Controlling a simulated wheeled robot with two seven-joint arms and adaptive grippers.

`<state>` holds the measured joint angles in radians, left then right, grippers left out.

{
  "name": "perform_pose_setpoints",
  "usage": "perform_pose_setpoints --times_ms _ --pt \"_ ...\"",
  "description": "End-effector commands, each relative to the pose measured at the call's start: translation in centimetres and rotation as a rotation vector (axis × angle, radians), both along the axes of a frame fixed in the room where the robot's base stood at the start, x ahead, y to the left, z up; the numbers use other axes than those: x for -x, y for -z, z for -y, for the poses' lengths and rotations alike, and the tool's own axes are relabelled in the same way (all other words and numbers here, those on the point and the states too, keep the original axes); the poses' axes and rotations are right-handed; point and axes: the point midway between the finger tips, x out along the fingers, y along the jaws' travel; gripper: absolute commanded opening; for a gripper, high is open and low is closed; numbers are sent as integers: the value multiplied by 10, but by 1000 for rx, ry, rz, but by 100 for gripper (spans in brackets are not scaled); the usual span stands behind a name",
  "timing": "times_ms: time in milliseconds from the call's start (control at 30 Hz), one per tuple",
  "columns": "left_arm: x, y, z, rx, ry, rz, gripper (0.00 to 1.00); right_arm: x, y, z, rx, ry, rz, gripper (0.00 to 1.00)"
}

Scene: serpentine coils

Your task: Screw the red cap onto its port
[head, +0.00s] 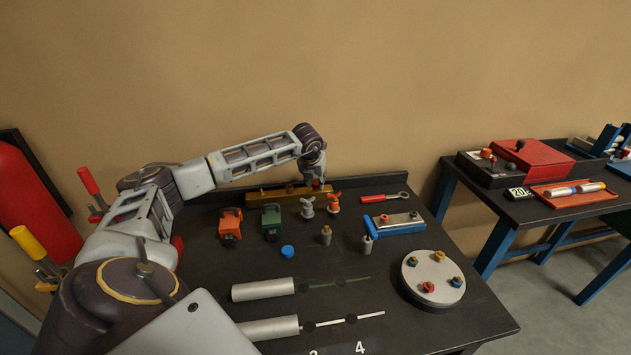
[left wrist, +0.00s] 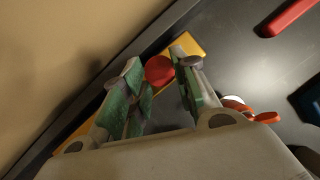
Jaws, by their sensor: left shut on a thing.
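The red cap (left wrist: 158,70) sits between the two fingers of my left gripper (left wrist: 160,88) in the left wrist view. In the head view my left gripper (head: 317,182) points down at the right part of a yellow-brown bar (head: 270,195) near the table's back edge. This bar (left wrist: 186,46) also shows beneath the cap in the left wrist view. My left gripper is shut on the red cap. The port under the cap is hidden, so I cannot tell whether the cap touches it. My right gripper is not in view.
Grey and orange wing-shaped fittings (head: 333,204) stand just in front of the bar. An orange block (head: 230,225), a green block (head: 271,222) and a blue cap (head: 287,251) are nearer. A red-handled wrench (head: 384,197) lies right of the bar. A round plate (head: 432,277) sits front right.

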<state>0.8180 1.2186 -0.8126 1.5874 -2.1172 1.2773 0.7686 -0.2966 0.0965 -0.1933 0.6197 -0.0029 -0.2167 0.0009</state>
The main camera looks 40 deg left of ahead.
Motion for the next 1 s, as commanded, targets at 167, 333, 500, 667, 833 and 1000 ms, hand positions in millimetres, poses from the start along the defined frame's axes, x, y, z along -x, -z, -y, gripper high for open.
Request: perform_pose_setpoints --times_ms 167,333,500,667,833,1000 --pt "0 -1 0 1 0 1 0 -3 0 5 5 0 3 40" --pt "0 -1 0 0 0 2 0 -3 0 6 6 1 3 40" --pt "0 -1 -1 0 9 2 0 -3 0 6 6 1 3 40" --pt "0 0 -1 0 62 2 0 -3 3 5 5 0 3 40" --pt "-1 -1 -1 1 144 4 0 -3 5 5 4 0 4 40" --pt "-1 -1 0 1 220 4 0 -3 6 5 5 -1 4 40"
